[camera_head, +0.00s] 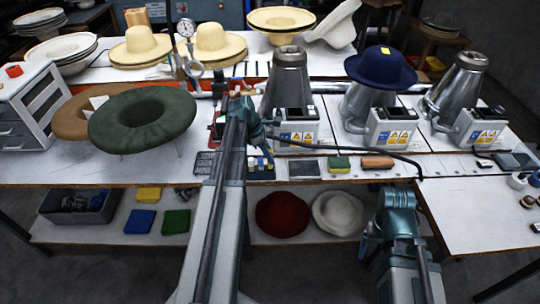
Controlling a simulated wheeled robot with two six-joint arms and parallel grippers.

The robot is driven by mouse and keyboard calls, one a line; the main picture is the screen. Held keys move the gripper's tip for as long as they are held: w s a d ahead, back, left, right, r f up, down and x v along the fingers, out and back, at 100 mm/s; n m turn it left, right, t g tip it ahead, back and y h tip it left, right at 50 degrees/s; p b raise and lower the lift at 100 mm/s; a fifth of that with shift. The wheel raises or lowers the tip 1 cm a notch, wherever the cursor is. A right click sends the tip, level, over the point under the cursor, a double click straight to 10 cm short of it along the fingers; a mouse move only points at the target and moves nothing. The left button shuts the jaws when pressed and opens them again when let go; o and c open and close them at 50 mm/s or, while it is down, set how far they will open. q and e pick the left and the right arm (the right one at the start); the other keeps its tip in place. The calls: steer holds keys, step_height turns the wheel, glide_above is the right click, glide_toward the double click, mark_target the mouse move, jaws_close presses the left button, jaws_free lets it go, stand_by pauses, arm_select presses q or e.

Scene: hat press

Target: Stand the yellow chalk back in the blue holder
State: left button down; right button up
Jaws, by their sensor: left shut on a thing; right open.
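A small blue holder (262,166) with light and yellowish pieces stands on the bench just right of my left forearm, nearer the front edge than the gripper. My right gripper (370,240) is low, in front of the bench's front edge, open and far from the holder; its fingers show poorly.
A green hat (143,121) and brown hat (78,119) stand at left. A blue hat (381,68) sits on the middle press. A green-yellow sponge (339,164) and brown block (377,162) lie near the front edge. A dark bar crosses the bench right of my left arm.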

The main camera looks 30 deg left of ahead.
arm_select(q)
steer(key=shift+f+b, duration=1.05)
steer(key=shift+f, duration=0.1)
stand_by(0.3)
steer(key=c, duration=0.7)
jaws_free()
steer(key=shift+o, duration=0.2)
steer(key=shift+r, duration=0.1)
steer(key=w+p+v, duration=0.1)
steer(key=p+v, duration=0.6)
steer(key=shift+s+d+r, duration=0.25)
steer(key=shift+d, duration=0.15)
